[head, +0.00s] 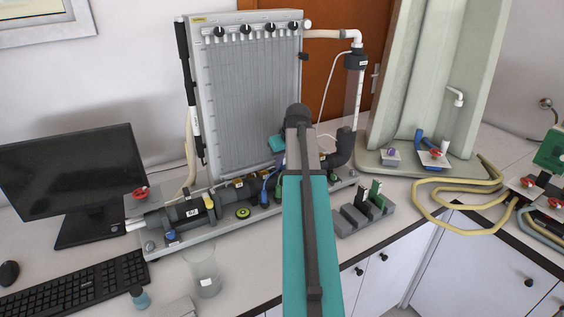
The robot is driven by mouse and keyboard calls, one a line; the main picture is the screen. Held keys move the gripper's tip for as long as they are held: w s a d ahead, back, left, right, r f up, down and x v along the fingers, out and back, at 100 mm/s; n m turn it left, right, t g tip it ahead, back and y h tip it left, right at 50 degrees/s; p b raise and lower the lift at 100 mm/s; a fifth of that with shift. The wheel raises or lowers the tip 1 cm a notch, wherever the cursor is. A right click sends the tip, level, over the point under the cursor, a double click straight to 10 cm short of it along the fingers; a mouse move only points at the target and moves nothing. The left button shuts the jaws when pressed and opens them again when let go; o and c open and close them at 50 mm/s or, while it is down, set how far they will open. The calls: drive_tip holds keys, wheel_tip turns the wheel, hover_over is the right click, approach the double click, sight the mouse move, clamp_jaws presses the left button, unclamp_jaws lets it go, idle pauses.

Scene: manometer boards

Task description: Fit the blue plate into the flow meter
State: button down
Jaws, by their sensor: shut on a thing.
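The flow meter appears to be the black pipe assembly (187,213) lying along the base in front of the tall grey manometer board. My arm reaches over its right part, and my gripper (277,143) is there, largely hidden behind the arm. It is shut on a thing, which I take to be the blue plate. The jaws and the plate are not clearly visible. A grey slotted rack (365,216) to the right of my arm holds a green plate (376,191) and a dark plate (361,196). No blue plate shows in it.
The manometer board (248,100) stands close behind my arm. A glass beaker (203,275), a monitor (70,175) and a keyboard (80,285) are at the left. Yellow hoses (430,205) lie at the right. Some bench is clear in front of the rack.

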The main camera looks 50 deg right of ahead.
drive_tip(key=f, duration=0.2)
drive_tip(key=s+f, duration=0.1)
drive_tip(key=shift+a+g, duration=0.3)
drive_tip(key=shift+a, duration=0.1)
drive_tip(key=c, duration=1.7)
unclamp_jaws()
drive_tip(key=shift+r, duration=0.1)
drive_tip(key=shift+s+d+r+b, duration=0.15)
drive_tip(key=shift+r+b, duration=0.3)
drive_tip(key=shift+r, duration=0.35)
drive_tip(key=v, duration=0.2)
drive_tip(key=b+v, duration=0.1)
drive_tip(key=v, duration=0.5)
drive_tip(key=shift+w+d+r, duration=0.1)
drive_tip(key=shift+w+d, duration=0.2)
drive_tip(key=shift+b+v, duration=0.85)
drive_tip(key=shift+v, duration=2.4)
drive_tip(key=shift+d, duration=0.15)
